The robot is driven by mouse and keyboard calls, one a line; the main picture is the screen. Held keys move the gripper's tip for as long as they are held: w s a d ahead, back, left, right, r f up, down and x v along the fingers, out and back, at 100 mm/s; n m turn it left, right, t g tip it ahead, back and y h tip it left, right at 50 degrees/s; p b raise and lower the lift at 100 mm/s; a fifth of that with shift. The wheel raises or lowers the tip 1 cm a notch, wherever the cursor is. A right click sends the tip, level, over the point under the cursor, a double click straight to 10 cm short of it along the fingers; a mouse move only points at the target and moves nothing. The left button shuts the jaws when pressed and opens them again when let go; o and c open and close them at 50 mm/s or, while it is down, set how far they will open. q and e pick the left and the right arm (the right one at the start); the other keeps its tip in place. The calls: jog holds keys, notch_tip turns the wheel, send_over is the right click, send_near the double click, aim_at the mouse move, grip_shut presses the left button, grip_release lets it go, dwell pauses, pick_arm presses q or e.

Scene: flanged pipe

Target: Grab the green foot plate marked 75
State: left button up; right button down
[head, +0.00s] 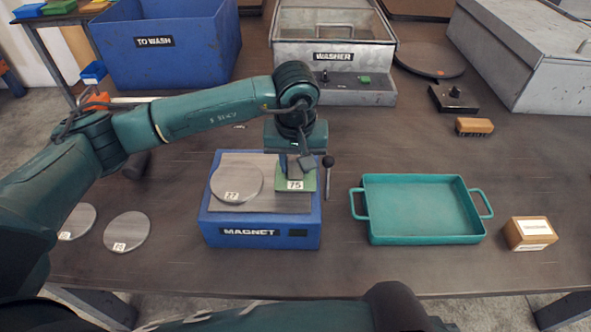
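The green foot plate marked 75 (308,182) lies on the grey top of the blue magnet block (262,235), at its right side. A grey round disc (236,184) with a label that looks like 77 lies to its left on the same top. My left gripper (300,172) points down right over the green plate and hides its back part. I cannot tell whether its fingers touch the plate or are closed. My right gripper is not in view; only part of an arm shows at the bottom edge.
A lever with a dark knob (328,162) stands just right of the plate. A teal tray (422,210) and a small labelled box (530,233) are further right. Two grey discs (127,231) (78,221) lie left. The washer (333,55) and blue bin (168,45) stand behind.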

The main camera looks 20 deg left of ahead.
pick_arm(q)
grip_shut()
jog(key=shift+r, duration=0.1)
